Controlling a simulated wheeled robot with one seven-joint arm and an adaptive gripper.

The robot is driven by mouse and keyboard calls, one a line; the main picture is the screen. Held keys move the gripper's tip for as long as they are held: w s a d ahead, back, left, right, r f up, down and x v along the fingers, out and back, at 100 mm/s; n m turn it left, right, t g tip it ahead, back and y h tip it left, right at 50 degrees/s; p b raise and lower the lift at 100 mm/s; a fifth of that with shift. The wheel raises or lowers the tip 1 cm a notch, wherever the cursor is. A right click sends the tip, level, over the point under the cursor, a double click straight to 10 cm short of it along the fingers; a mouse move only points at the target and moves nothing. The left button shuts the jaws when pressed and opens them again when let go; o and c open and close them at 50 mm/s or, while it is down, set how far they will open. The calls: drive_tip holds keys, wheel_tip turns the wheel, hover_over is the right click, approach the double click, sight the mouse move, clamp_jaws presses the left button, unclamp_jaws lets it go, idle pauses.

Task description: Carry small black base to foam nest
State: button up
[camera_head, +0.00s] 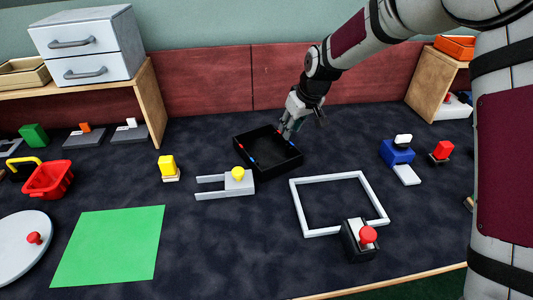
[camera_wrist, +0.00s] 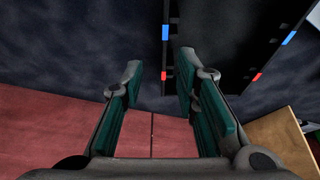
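A square black open tray (camera_head: 236,148) with red and blue marks on its walls lies in the middle of the table, and it fills the upper right of the wrist view (camera_wrist: 222,45). My gripper (camera_head: 287,130) is down at the tray's far right side. In the wrist view my gripper (camera_wrist: 160,72) has its fingers apart, with the tray's edge close to the right finger; I cannot tell if they touch. A small black block (camera_head: 350,246) with a grey top and red knob stands at the front of a white frame. I cannot tell which thing is the foam nest.
A grey forked piece with a yellow knob (camera_head: 238,174) lies left of the tray. A white square frame (camera_head: 297,205) lies to the right. A green mat (camera_head: 108,245) and red basket (camera_head: 48,180) are at left. A reddish back wall (camera_head: 200,83) stands close behind my gripper.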

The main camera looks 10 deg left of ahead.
drive_tip(key=x, duration=0.2)
drive_tip(key=b+x, duration=0.1)
drive_tip(key=x, duration=0.1)
drive_tip(key=shift+a+f, duration=0.3)
drive_tip(key=shift+f, duration=0.05)
drive_tip(key=shift+c, duration=0.5)
clamp_jaws()
drive_tip(key=shift+r, duration=0.1)
